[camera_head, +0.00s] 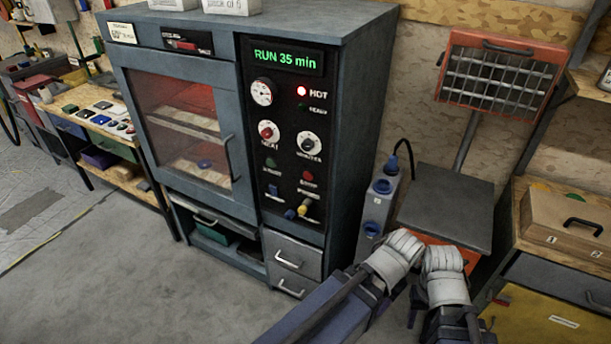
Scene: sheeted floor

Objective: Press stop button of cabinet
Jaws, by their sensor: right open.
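The grey cabinet (350,110) stands in the middle with a black control panel (283,130) on its front. The red stop button (308,176) is low on the panel, right of a green button (270,162). The green display (286,60) reads "RUN 35 min" and the red HOT lamp (301,91) is lit. My right gripper (421,262), with white-wrapped fingertips, is at the lower right, apart from the panel. It is open with a narrow gap and nothing visible between the fingers. My left gripper is not in view.
A blue-grey box with sockets (378,205) stands beside the cabinet. A heater with a red frame (499,75) rises behind a dark stand (447,208). A wooden case (567,222) sits at the right. The floor (130,270) in front of the cabinet is clear.

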